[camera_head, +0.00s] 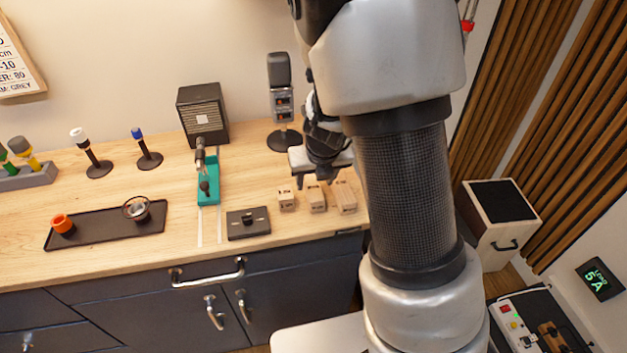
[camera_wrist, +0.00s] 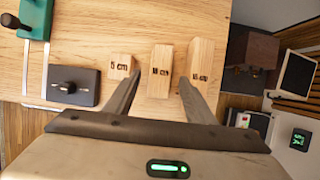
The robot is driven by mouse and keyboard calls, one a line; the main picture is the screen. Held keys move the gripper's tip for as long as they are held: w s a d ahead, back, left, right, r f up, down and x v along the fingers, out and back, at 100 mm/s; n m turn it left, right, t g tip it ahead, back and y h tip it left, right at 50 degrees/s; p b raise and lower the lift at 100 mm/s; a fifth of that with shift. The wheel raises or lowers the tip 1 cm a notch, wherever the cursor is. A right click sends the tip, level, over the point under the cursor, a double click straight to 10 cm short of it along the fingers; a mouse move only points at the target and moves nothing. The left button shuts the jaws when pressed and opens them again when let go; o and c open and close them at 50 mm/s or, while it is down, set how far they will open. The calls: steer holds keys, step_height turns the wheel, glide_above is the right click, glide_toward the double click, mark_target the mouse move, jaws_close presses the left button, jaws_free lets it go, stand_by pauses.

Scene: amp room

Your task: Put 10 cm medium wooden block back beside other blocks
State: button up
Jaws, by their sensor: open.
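The 10 cm medium wooden block (camera_wrist: 160,70) is the middle one of three pale wooden blocks on the counter, and it also shows in the head view (camera_head: 317,202). The 5 cm block (camera_wrist: 119,67) is at its left and the 15 cm block (camera_wrist: 202,58) at its right, with small gaps between. My gripper (camera_wrist: 160,80) is open and empty. In the wrist view its fingers lie on either side of the medium block's near end. In the head view my gripper (camera_head: 322,180) is just behind and above the blocks. I cannot tell whether the fingers touch any block.
A dark switch box (camera_head: 248,223) and a teal holder (camera_head: 208,182) stand left of the blocks. A grey-and-black device on a round stand (camera_head: 281,85) and a black speaker box (camera_head: 203,112) are behind. A dark tray (camera_head: 97,228) lies farther left. The counter's front edge is close.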

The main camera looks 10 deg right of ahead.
steer(key=s+a+r+n+y+p, duration=0.1)
steer(key=s+a+r+n, duration=0.1)
steer(key=s+r+n, duration=0.55)
steer(key=s+a+r+n+y+p, duration=0.1)
steer(key=s+a+r+n+y, duration=0.15)
steer(key=r+n, duration=0.9)
steer(key=s+d+r+n+h, duration=0.1)
steer(key=s+d+r+n, duration=0.1)
steer(key=s+n, duration=0.4)
steer(key=s+d+r+n+t+h, duration=0.1)
steer(key=s+r+n, duration=0.4)
steer(key=n, duration=0.6)
steer(key=shift+s+d+r+h, duration=0.15)
steer(key=shift+s+d+h, duration=0.6)
steer(key=shift+s+d, duration=0.05)
